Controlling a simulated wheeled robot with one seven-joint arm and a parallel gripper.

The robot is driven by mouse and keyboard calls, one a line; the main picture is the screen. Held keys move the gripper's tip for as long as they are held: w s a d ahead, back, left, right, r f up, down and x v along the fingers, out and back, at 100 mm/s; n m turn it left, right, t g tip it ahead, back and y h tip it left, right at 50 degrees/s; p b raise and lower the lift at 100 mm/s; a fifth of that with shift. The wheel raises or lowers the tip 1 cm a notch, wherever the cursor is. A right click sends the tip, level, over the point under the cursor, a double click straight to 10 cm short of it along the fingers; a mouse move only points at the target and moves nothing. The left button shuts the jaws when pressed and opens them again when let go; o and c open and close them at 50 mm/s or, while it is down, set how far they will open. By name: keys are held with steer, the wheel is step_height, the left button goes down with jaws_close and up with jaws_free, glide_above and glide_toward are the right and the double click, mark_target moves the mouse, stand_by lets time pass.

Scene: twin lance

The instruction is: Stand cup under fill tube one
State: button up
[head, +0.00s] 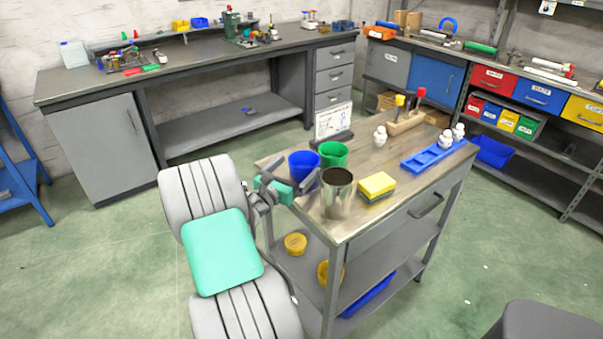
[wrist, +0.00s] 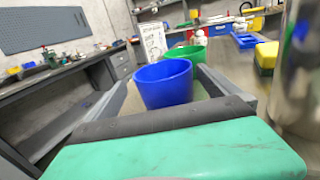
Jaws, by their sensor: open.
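A blue cup (head: 304,165) stands upright on the near left part of the small workbench. It also shows in the wrist view (wrist: 164,84), between the two fingers of my open gripper (wrist: 166,98). In the head view my gripper (head: 291,181) reaches in from the left at the bench's edge, its fingers on either side of the blue cup. I cannot tell whether they touch it. A green cup (head: 334,153) stands just behind the blue one. A metal cup (head: 338,193) stands nearer the front corner. I cannot make out a fill tube in either view.
On the small bench (head: 375,210) are a yellow sponge (head: 377,185), a blue tray (head: 430,155), white bottles (head: 380,137), a sign (head: 333,121) and a block with red and yellow handles (head: 405,122). A long grey workbench (head: 200,55) stands behind.

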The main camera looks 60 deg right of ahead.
mark_target(310, 154)
steer(key=d, duration=0.4)
steer(key=shift+s+d+r, duration=0.1)
steer(key=shift+s+r, duration=0.05)
steer(key=shift+s, duration=0.1)
steer(key=shift+c, duration=0.3)
steer(key=c, duration=1.4)
